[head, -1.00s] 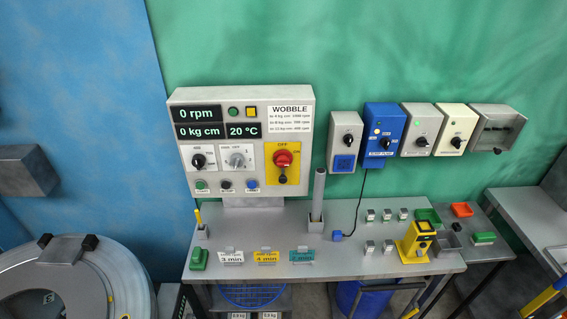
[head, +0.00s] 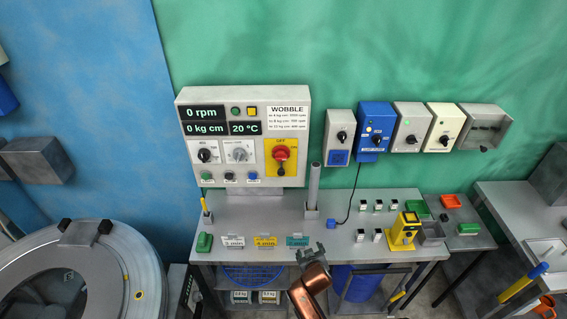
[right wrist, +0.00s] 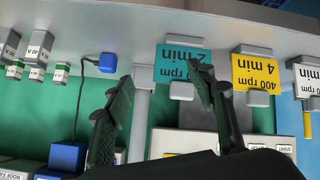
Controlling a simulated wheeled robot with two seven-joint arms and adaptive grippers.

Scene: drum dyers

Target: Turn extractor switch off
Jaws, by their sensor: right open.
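A row of wall switch boxes hangs on the green wall in the head view: a grey box with a blue socket (head: 340,138), a blue box (head: 376,132), a grey box (head: 409,127) and a cream box (head: 443,128). My right gripper (head: 311,252) is open and empty at the bench's front edge, below and left of these boxes. In the right wrist view its two fingers (right wrist: 158,78) are apart with nothing between them. My left gripper is not in view.
A control panel (head: 246,136) stands at the back of the bench (head: 335,228). A grey post (head: 314,186) rises right of it. A yellow device (head: 404,231) and several small blocks stand on the right part. A large round machine (head: 85,270) is at lower left.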

